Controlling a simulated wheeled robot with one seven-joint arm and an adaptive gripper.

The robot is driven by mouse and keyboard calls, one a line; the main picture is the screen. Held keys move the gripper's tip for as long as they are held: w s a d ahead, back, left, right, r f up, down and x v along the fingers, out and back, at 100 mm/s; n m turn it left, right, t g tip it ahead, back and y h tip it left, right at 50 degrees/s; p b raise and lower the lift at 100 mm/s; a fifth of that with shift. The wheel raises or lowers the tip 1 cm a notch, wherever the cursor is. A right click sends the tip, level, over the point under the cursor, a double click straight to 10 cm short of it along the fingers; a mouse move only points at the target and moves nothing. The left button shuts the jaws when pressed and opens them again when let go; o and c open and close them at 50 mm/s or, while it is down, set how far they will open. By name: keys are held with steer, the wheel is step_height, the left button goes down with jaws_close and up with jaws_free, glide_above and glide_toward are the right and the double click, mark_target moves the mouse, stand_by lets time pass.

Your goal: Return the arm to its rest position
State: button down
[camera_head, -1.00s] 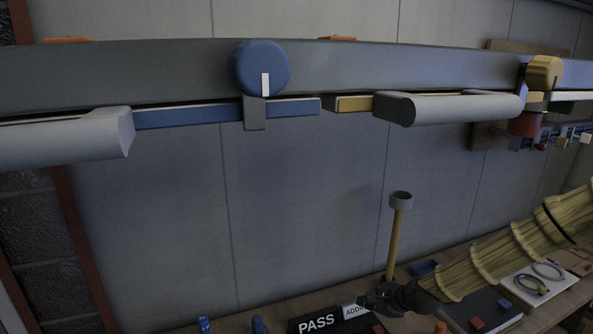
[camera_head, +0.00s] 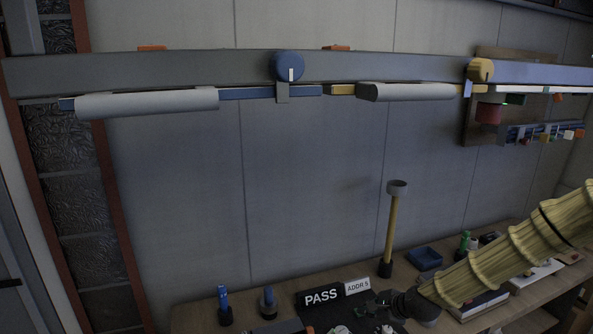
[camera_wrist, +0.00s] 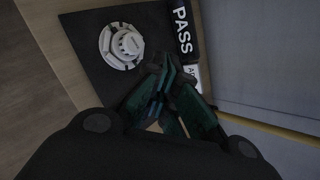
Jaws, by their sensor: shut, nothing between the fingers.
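My gripper (camera_head: 378,304) is at the lower right of the head view, at the end of my arm in its yellow ribbed sleeve. It is over the bench, close to the black PASS sign (camera_head: 321,296). In the wrist view my gripper (camera_wrist: 166,75) has its dark green fingers drawn together, with nothing held. A black mat (camera_wrist: 95,45) with a round white part (camera_wrist: 122,46) lies beyond the fingertips. The PASS sign also shows in the wrist view (camera_wrist: 184,30).
A yellow post with a grey cup top (camera_head: 392,225) stands upright behind my gripper. A blue tray (camera_head: 425,258) is to its right. Blue-handled tools (camera_head: 223,305) stand left. A grey rail (camera_head: 180,72) with white bars crosses the wall above. The wall between rail and bench is clear.

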steer(key=s+a+f+n+g+h+b, duration=0.2)
steer(key=s+f+n+g+b, duration=0.45)
steer(key=s+f, duration=1.4)
steer(key=s+d+f+n+h+b, duration=0.1)
steer(key=s+f+n, duration=0.3)
steer(key=s, duration=0.4)
steer(key=s+d+f+n+h+b, duration=0.1)
steer(key=s+f+n, duration=0.3)
steer(key=s, duration=0.5)
steer(key=s+d+f+n+g+b, duration=0.1)
steer(key=s+f+n+b, duration=0.2)
steer(key=s+f+n, duration=0.2)
steer(key=s+f, duration=0.1)
steer(key=s, duration=0.2)
steer(key=shift+s+d+h, duration=0.3)
steer(key=shift+d+h, duration=0.1)
steer(key=shift+s+f, duration=0.1)
